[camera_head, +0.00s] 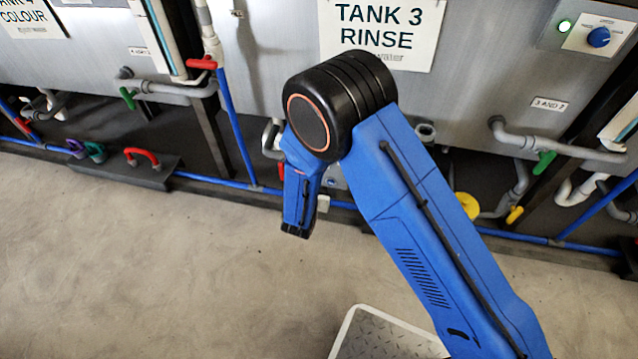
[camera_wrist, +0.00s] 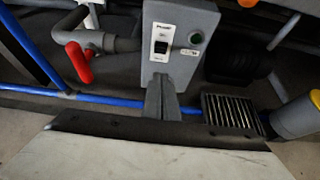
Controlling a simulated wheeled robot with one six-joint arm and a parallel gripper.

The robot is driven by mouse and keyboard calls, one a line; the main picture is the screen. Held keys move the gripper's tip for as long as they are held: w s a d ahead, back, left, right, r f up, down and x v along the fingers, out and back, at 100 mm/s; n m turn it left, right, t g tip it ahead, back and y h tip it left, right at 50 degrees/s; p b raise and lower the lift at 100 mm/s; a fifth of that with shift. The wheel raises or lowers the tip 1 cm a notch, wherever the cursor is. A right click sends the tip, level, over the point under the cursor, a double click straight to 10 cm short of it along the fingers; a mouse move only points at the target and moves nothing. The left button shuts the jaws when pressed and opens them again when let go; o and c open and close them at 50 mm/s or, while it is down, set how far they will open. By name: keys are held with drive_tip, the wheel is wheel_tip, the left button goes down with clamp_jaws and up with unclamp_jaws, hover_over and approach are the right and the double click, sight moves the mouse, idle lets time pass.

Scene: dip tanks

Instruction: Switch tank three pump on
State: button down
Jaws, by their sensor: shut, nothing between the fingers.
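In the wrist view, a grey pump box (camera_wrist: 205,65) stands ahead at the top centre. Its white plate has a dark rocker switch (camera_wrist: 161,47) under a small pump label. In the head view, the tank 3 rinse sign (camera_head: 385,35) hangs on a steel tank. My blue arm reaches down below it and hides most of the pump area.
A red valve handle (camera_wrist: 79,62) on a grey pipe is left of the box in the wrist view. A dark ribbed grating (camera_wrist: 232,113) and a grey-yellow cylinder (camera_wrist: 298,117) are at right. Blue pipes run low along the tanks. The concrete floor (camera_head: 170,270) in front is clear.

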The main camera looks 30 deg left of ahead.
drive_tip(key=shift+s+d+r, duration=0.15)
drive_tip(key=shift+s+r, duration=0.55)
drive_tip(key=shift+r, duration=0.05)
drive_tip(key=shift+s, duration=0.1)
